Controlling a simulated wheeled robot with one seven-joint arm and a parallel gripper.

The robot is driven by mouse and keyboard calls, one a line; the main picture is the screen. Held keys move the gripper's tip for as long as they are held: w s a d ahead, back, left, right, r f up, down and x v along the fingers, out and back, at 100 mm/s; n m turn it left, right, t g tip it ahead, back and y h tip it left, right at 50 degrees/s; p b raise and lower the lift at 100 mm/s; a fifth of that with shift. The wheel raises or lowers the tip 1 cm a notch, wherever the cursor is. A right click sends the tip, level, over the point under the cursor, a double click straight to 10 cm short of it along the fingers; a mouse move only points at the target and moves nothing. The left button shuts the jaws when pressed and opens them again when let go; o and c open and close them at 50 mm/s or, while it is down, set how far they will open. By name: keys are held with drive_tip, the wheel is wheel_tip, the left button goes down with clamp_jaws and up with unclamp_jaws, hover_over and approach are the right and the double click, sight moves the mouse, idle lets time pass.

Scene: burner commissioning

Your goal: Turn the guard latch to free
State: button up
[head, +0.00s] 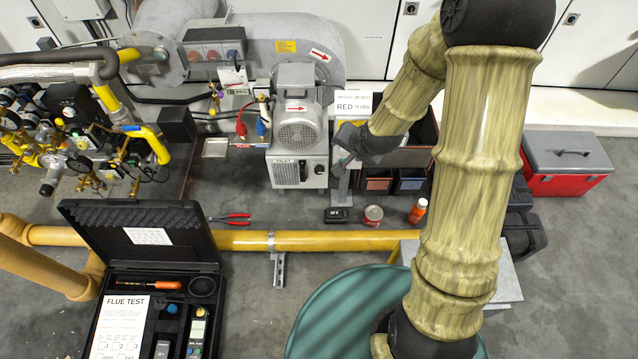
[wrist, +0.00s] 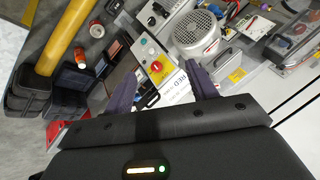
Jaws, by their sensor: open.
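My gripper (head: 347,150) is at the end of my arm, to the right of the grey motor in the head view. In the wrist view my gripper (wrist: 161,90) shows two dark purple fingers spread wide, with nothing held between them. Ahead of the fingertips is a grey control panel (wrist: 147,54) with a red knob (wrist: 155,67) on a yellow square and a green button (wrist: 143,42) beyond it. The fingers look apart from the knob. In the head view my gripper and arm hide most of this panel. I cannot tell which part is the guard latch.
The grey motor (head: 299,131) stands left of my gripper. A white sign reading RED (head: 352,105) is close behind it. Small bins (head: 378,182), a can (head: 373,216) and an orange bottle (head: 417,211) are below. A yellow pipe (head: 330,241) crosses the floor in front.

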sight(319, 172)
drive_tip(key=w+a+f+m+t+y+b, duration=0.1)
drive_tip(key=w+a+f+m+t+b, duration=0.2)
drive_tip(key=f+b, duration=0.5)
drive_tip(key=w+a+f+m+t+y+b, duration=0.1)
drive_tip(key=w+a+f+m+y+b, duration=0.25)
drive_tip(key=f, duration=0.85)
drive_tip(key=w+a+f+m+t+b, duration=0.2)
drive_tip(key=a+f+m+b, duration=0.2)
drive_tip(key=f+m+b, duration=0.45)
drive_tip(key=d+f+m+t+h+b, duration=0.3)
drive_tip(key=f+m+t+h+b, duration=0.2)
drive_tip(key=f+m+b, duration=0.8)
wheel_tip(319, 172, down, 8)
drive_tip(key=shift+w+r+m+t+h, duration=0.15)
drive_tip(key=shift+r+m+t+h, duration=0.2)
drive_tip(key=shift+m+h, duration=0.75)
drive_tip(key=shift+w+f, duration=0.1)
drive_tip(key=shift+w, duration=0.05)
drive_tip(key=w+b, duration=0.8)
drive_tip(key=w, duration=0.8)
drive_tip(key=shift+w+f, duration=0.1)
drive_tip(key=shift+w, duration=0.5)
